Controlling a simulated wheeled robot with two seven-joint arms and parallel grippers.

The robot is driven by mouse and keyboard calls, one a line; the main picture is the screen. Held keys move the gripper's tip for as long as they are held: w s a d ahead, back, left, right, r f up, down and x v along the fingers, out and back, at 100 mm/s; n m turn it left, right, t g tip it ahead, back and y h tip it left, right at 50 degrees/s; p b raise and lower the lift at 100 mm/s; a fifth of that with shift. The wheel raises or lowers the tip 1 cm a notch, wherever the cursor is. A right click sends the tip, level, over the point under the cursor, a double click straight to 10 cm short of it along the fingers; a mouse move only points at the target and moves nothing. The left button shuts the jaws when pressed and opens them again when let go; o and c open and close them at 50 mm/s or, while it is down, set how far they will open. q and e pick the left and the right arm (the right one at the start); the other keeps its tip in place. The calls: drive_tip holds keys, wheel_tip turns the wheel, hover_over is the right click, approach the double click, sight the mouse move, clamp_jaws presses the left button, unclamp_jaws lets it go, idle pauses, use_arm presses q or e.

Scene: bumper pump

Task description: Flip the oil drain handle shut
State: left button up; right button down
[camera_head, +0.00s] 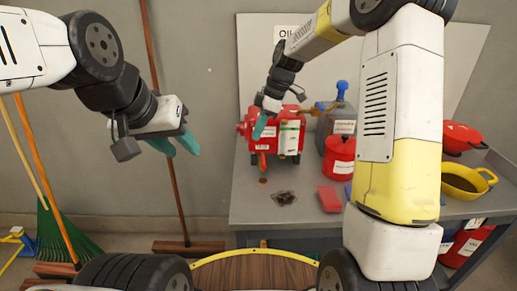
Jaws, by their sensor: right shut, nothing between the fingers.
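The red pump (290,137) stands on the grey workbench, with white labels on its body. A small orange-red piece (262,161) hangs down at its lower front left, over a brown spot on the bench; it looks like the oil drain handle, but is too small to tell its exact position. My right gripper (259,128) is shut and empty, its teal fingers pointing down in front of the pump's upper left, above that piece. I cannot tell whether it touches the pump. My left gripper (185,147) is open and empty in the air, left of the bench.
Brooms (188,247) lean at left. My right arm hides part of the bench.

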sight(263, 162)
wheel_tip(263, 162, down, 10)
drive_tip(key=shift+d, duration=0.25)
idle(0.6)
